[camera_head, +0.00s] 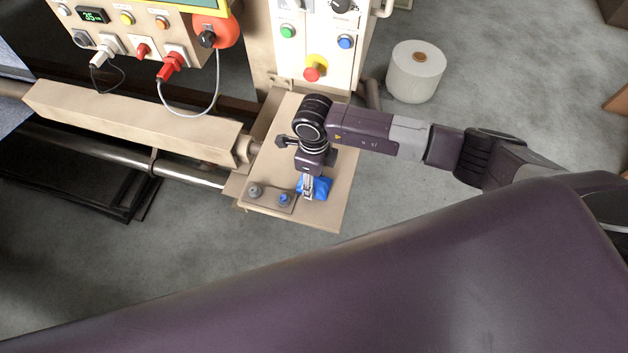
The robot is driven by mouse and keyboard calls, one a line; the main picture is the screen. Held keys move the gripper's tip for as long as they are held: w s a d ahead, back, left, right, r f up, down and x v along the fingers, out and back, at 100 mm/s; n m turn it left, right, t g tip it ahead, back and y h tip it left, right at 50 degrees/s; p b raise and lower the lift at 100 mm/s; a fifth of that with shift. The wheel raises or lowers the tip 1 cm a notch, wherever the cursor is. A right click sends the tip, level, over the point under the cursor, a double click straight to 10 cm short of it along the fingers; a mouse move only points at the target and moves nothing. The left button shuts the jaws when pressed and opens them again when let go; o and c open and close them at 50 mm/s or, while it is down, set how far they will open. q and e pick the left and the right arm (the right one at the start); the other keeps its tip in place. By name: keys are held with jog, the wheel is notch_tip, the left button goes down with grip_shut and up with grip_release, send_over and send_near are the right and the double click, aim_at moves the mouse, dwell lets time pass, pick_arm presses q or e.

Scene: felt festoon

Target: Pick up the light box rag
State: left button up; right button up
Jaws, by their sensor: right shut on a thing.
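A blue rag (321,187) lies at the front of the beige machine shelf, partly hidden under my right gripper. My right gripper (308,195) points down at the rag and is shut on it. The rag appears at or very near the shelf surface; I cannot tell whether it is lifted. My left gripper is not in view.
The beige shelf (327,213) carries a small plate with a grey knob (254,190) and a blue knob (284,200), close left of the gripper. A control panel with a red button (312,72) stands behind. A white roll (415,75) stands on the floor at right.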

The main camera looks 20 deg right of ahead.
jog(key=shift+r, duration=0.15)
notch_tip(320, 180, up, 20)
jog(key=b, duration=0.4)
jog(key=shift+b, duration=0.3)
